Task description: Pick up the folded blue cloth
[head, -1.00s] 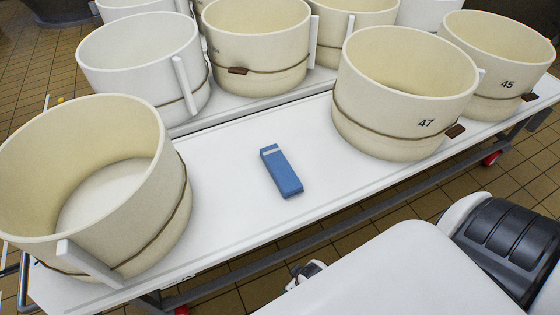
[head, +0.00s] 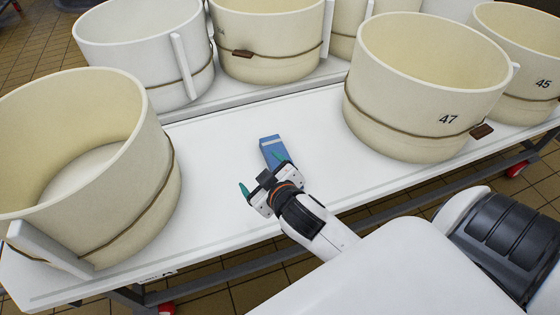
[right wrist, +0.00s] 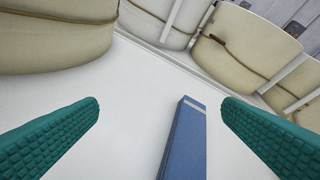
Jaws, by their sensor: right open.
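The folded blue cloth (head: 271,146) lies flat on the white table, a narrow block with a pale stripe near its far end. In the head view my right gripper (head: 262,174) hangs over its near part and hides that part. In the right wrist view the cloth (right wrist: 185,145) lies between the two green fingers, closer to the right one, with its near end cut off by the frame. My right gripper (right wrist: 160,125) is open and empty; no finger visibly touches the cloth. My left gripper is not in view.
The white table (head: 215,215) is clear around the cloth. A large cream vat (head: 85,170) stands to the left, and the vat marked 47 (head: 400,125) to the right. More vats, including a white one (head: 145,50), stand behind on a second surface.

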